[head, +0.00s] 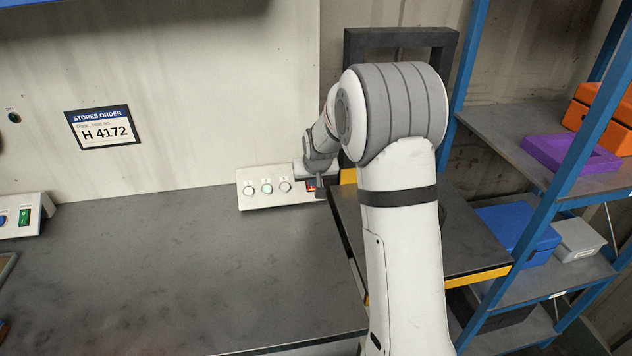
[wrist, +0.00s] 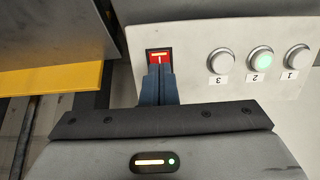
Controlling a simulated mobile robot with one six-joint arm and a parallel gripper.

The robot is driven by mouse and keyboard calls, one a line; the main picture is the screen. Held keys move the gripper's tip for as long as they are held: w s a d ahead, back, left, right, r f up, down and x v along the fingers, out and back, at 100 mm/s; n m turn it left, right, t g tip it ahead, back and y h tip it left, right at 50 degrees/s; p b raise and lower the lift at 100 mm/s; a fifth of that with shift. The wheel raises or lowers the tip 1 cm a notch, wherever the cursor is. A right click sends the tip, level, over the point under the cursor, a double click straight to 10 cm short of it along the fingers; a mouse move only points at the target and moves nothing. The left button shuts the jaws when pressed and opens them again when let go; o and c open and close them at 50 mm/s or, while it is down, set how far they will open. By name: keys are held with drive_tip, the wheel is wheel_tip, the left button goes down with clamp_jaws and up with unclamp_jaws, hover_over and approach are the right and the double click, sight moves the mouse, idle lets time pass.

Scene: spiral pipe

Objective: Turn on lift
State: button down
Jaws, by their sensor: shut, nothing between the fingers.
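A white control panel (head: 262,202) stands at the back of the bench; it also fills the top of the wrist view (wrist: 195,20). It has three round buttons: 1 (wrist: 297,57), 2 (wrist: 260,59) and 3 (wrist: 221,61). Button 2 glows pale green; the others look grey-white. A red rocker switch (wrist: 158,54) with a lit bar sits beside button 3, and its red also shows in the head view (head: 311,188). My gripper (wrist: 160,68) is shut and empty, its fingertips right at the red switch, partly covering it. I cannot tell whether they touch it.
The lift platform (head: 437,235), dark with a yellow edge, is right of the bench. A blue shelf rack (head: 535,225) with boxes stands beyond it. Another panel with a green switch (head: 24,216) is at far left. The bench top (head: 160,270) is mostly clear.

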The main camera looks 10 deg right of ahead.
drive_tip(key=shift+r, duration=0.1)
drive_tip(key=shift+s+r, duration=0.1)
drive_tip(key=shift+r, duration=0.05)
drive_tip(key=s+f+v, duration=0.1)
drive_tip(key=s+v, duration=0.1)
drive_tip(key=v, duration=1.1)
drive_tip(key=shift+s, duration=0.35)
drive_tip(key=shift+f, duration=0.15)
